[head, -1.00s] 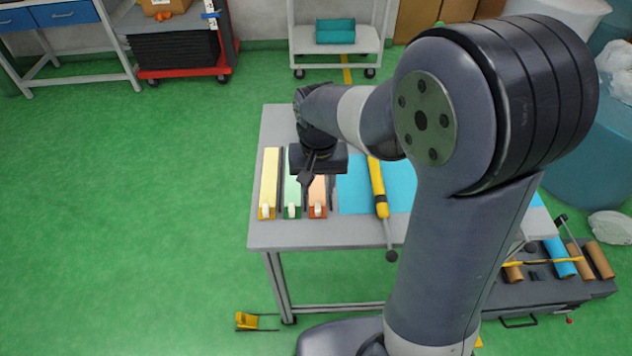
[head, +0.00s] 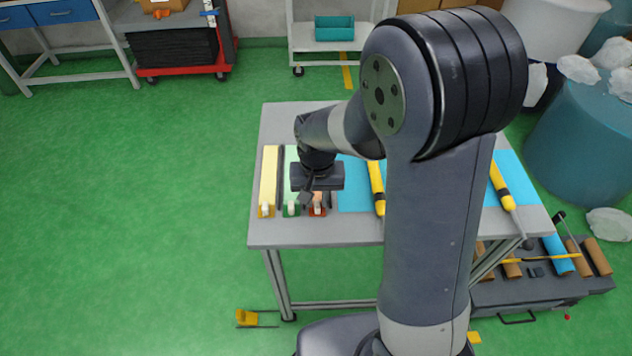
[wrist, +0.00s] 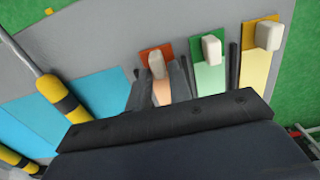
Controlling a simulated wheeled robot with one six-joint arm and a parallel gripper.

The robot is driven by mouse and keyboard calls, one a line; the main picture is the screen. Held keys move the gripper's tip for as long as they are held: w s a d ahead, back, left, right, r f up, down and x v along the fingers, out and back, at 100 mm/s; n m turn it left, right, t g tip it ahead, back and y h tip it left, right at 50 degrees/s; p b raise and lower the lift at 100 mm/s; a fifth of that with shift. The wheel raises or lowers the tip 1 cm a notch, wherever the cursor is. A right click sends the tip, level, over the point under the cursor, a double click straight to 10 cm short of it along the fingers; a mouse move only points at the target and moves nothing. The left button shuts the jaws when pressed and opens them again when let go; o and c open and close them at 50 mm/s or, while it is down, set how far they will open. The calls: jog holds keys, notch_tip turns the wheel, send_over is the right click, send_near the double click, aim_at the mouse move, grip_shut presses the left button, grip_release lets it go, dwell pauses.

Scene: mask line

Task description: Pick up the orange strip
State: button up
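The orange strip (head: 317,211) lies on the grey table, third from the left, after a yellow strip (head: 267,180) and a green strip (head: 291,209). It has a darker orange end with a pale block on it. My gripper (head: 312,197) is over the orange strip and hides most of it in the head view. In the wrist view, the orange strip (wrist: 150,55) runs between the two spread fingers of my gripper (wrist: 162,92). The fingers look open; whether they touch the strip or table I cannot tell.
Thin dark bars stand between the strips, close beside my fingers. Blue sheets (head: 353,190) and a yellow-and-black tool (head: 377,188) lie to the right. Another such tool (head: 501,186) is at the far right. The table's (head: 300,232) near edge is just beyond the strip ends.

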grip_shut()
jog(key=shift+r, duration=0.1)
notch_tip(320, 180, up, 10)
dwell(0.5)
